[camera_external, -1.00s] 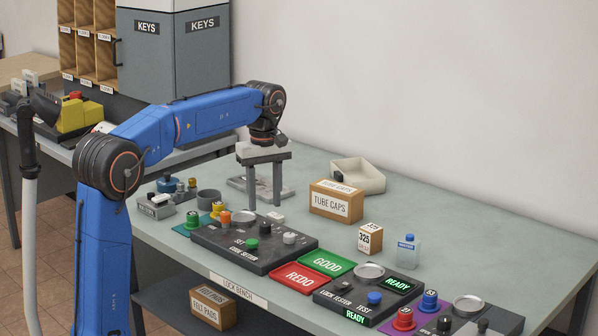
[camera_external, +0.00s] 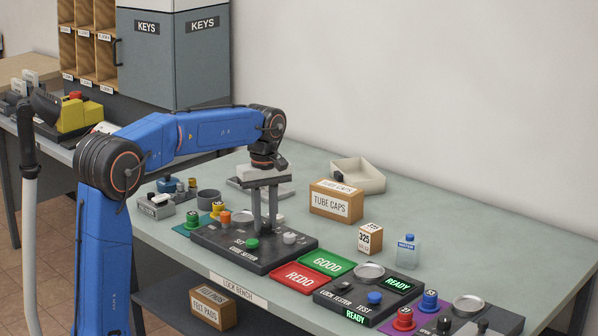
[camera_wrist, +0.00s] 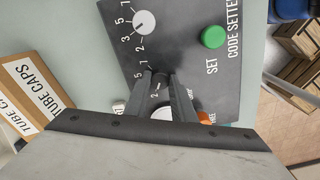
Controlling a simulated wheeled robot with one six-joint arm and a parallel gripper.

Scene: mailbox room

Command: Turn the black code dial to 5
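The code setter (camera_external: 215,238) is a dark panel at the bench's front left, with a green SET button (camera_external: 252,243) and a white dial (camera_external: 289,238). In the wrist view, the white dial (camera_wrist: 145,22) has digits around it. The black code dial (camera_wrist: 159,78) is between my fingertips, with a 5, a 7 and a 2 visible around it. My gripper (camera_external: 265,225) points down at the panel, and its fingers (camera_wrist: 160,76) stand on both sides of the black dial. I cannot tell whether they touch it. The dial's pointer is too small and shaded to read.
A green GOOD tray (camera_external: 327,263) and a red REDO tray (camera_external: 298,277) lie right of the panel. An orange knob (camera_external: 225,217) is close by on its left. The TUBE CAPS box (camera_external: 337,207) stands behind. The lock tester (camera_external: 340,298) is farther right.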

